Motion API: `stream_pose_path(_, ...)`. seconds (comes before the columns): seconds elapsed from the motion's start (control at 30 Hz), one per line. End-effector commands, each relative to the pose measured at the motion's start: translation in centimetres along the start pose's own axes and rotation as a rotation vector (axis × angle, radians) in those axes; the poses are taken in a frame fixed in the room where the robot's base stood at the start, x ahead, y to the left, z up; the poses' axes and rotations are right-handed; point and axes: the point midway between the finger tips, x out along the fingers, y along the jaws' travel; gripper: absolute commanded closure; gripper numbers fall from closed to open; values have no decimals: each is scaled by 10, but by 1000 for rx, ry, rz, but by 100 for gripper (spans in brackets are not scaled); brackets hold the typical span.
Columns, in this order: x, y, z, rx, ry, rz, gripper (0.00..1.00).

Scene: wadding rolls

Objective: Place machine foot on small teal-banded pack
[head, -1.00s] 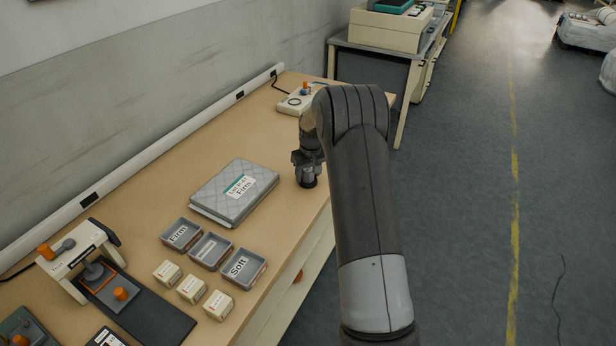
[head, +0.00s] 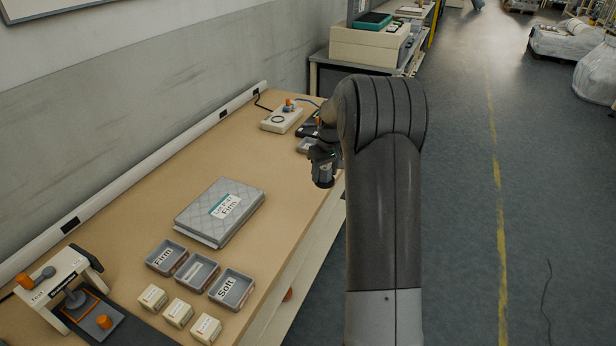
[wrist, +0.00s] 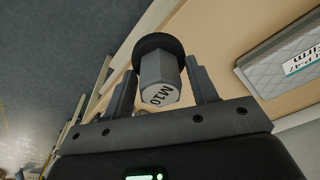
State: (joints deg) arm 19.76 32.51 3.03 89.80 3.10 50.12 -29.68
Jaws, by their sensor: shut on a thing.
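The machine foot (wrist: 158,82) is a grey hex body marked M10 with a dark round pad, held between the fingers of my gripper (wrist: 160,90) in the wrist view. In the head view my gripper (head: 322,165) is near the bench's right edge, with the dark foot (head: 323,182) at its end. The pack (head: 215,215) is a flat grey quilted slab with a teal-banded label reading Firm. It lies on the bench to the left of my gripper, apart from the foot. It also shows at the right of the wrist view (wrist: 270,72).
Three grey trays (head: 198,272) and three small cream boxes (head: 178,313) are in front of the pack. A test stand (head: 65,290) is at the left. A cream device (head: 282,119) and a dark item (head: 309,127) are at the far end. Bare bench (head: 285,175) lies between pack and gripper.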

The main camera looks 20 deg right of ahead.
Motion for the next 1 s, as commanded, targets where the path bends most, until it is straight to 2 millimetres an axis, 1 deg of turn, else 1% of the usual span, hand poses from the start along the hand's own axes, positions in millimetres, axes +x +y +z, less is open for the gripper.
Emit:
stream_pose_path(0.03,-3,3,3,2,1,0,72)
stream_pose_path(0.17,-8,6,6,1,0,0,72)
stream_pose_path(0.27,-10,-1,4,3,-1,0,72)
stream_pose_path(0.33,-11,-14,-2,10,-2,1,72)
stream_pose_path(0.37,-12,-21,-4,14,-2,2,72)
stream_pose_path(0.47,-18,-53,-16,37,-4,6,72)
stream_pose_path(0.6,-27,-106,-31,79,-5,14,72)
stream_pose_path(0.7,-34,-142,-38,111,-4,19,72)
stream_pose_path(0.8,-40,-171,-42,138,-4,23,72)
stream_pose_path(0.9,-44,-192,-44,158,-2,26,72)
stream_pose_path(1.0,-47,-205,-45,173,-1,27,72)
